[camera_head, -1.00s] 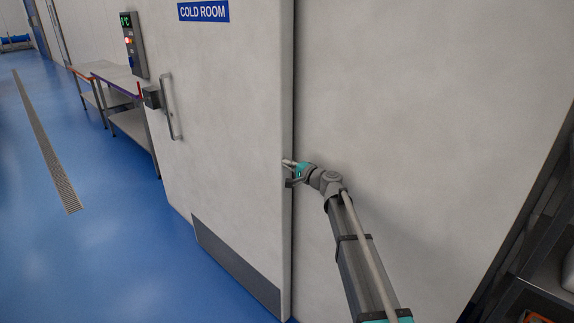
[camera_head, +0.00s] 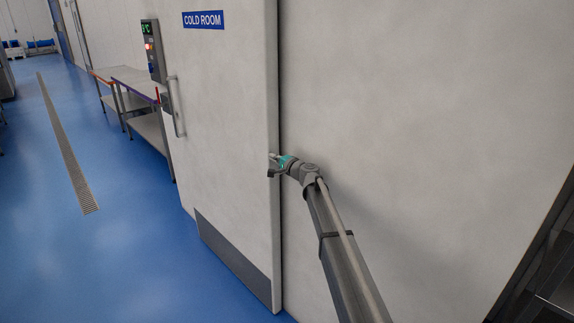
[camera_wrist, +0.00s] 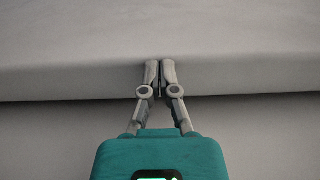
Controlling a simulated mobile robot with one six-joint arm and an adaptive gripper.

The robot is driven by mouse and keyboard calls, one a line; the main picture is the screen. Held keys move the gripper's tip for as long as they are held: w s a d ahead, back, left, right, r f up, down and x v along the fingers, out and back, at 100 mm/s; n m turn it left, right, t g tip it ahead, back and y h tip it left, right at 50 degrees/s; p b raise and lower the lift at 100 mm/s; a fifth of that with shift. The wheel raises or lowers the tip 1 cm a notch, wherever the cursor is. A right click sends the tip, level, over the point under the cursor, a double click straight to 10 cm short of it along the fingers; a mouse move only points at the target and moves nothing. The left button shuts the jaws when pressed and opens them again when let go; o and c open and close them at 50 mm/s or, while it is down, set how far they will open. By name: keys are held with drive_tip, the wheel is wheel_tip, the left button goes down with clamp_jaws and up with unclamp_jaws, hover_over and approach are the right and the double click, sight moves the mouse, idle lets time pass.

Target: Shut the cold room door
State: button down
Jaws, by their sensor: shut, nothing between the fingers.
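The cold room door (camera_head: 225,130) is a pale sliding panel with a blue COLD ROOM sign (camera_head: 203,19), a vertical handle (camera_head: 177,107) near its left edge and a grey kick plate (camera_head: 232,246) at the bottom. My gripper (camera_head: 272,160) is at the door's right edge, about mid-height. In the wrist view the door (camera_wrist: 80,75) crosses the picture, and my gripper (camera_wrist: 160,68) has its two fingers together with their tips against the door's edge face. They hold nothing. The doorway is hidden behind the door, so I cannot tell how much gap is left.
A control panel (camera_head: 152,50) with a green display is on the wall left of the door. Steel tables (camera_head: 135,82) stand along that wall. A drain grate (camera_head: 68,150) runs along the clear blue floor. A dark rack (camera_head: 550,270) is at the right.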

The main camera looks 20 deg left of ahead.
drive_tip(key=x, duration=0.7)
drive_tip(key=shift+w+a+r, duration=0.1)
drive_tip(key=shift+a+r, duration=0.05)
drive_tip(key=shift+a, duration=0.1)
drive_tip(key=shift+a, duration=0.1)
drive_tip(key=shift+s+d, duration=0.25)
drive_tip(key=shift+d, duration=0.25)
approach(262, 151)
drive_tip(key=d, duration=0.3)
drive_tip(key=shift+s+f, duration=0.2)
drive_tip(key=shift+f, duration=0.1)
